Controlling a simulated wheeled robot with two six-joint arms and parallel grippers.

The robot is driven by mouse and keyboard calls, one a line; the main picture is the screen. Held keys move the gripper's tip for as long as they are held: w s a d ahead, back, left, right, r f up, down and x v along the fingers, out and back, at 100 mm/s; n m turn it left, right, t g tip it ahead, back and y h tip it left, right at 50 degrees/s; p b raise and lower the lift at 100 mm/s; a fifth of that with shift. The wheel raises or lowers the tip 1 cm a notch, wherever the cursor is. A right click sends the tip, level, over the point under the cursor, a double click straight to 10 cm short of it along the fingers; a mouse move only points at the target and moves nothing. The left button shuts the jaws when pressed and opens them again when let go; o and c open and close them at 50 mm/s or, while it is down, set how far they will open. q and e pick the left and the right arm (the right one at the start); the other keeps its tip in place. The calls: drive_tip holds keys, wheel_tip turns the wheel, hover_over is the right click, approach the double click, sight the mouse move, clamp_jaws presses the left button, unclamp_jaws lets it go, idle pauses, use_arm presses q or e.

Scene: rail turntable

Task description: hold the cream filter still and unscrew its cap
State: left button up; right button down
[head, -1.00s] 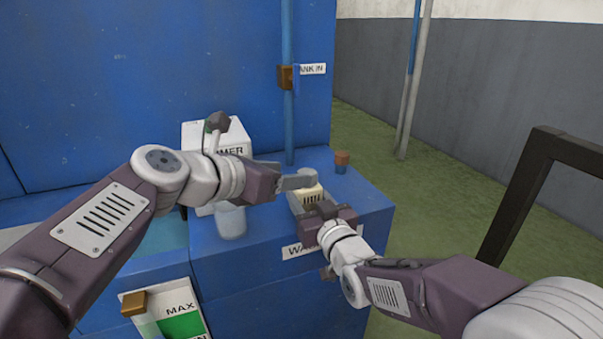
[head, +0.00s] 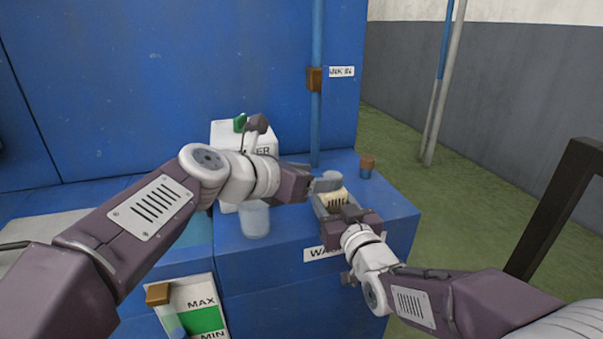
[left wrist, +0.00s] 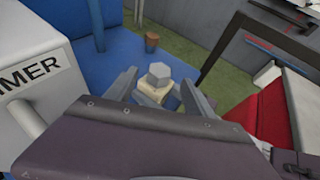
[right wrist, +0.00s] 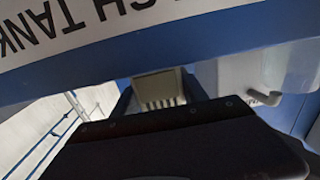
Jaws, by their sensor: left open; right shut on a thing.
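The cream filter (head: 337,199) stands upright on the blue tank housing, and it also shows in the left wrist view (left wrist: 150,97). Its grey hexagonal cap (left wrist: 159,74) sits on top. My left gripper (head: 322,180) is open at the cap. In the left wrist view its two fingers (left wrist: 158,86) lie on either side of the cap with gaps. My right gripper (head: 341,212) is shut on the filter's body from the near side. In the right wrist view the filter's slotted face (right wrist: 158,90) shows between the right fingers.
A white box lettered "...MER" (left wrist: 28,65) stands left of the left gripper. A translucent cup (head: 255,220) sits on the housing. A small brown-topped post (head: 367,166) and a blue vertical pipe (head: 316,120) rise behind the filter. A dark frame (head: 555,205) stands at right.

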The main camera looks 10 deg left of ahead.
sight(333, 174)
use_arm(q)
drive_tip(key=x, duration=0.6)
drive_tip(key=shift+w+d+f, duration=0.1)
drive_tip(key=shift+w+d, duration=0.05)
drive_tip(key=shift+w, duration=0.05)
clamp_jaws()
unclamp_jaws()
drive_tip(key=shift+o, duration=0.4)
drive_tip(key=shift+r, duration=2.05)
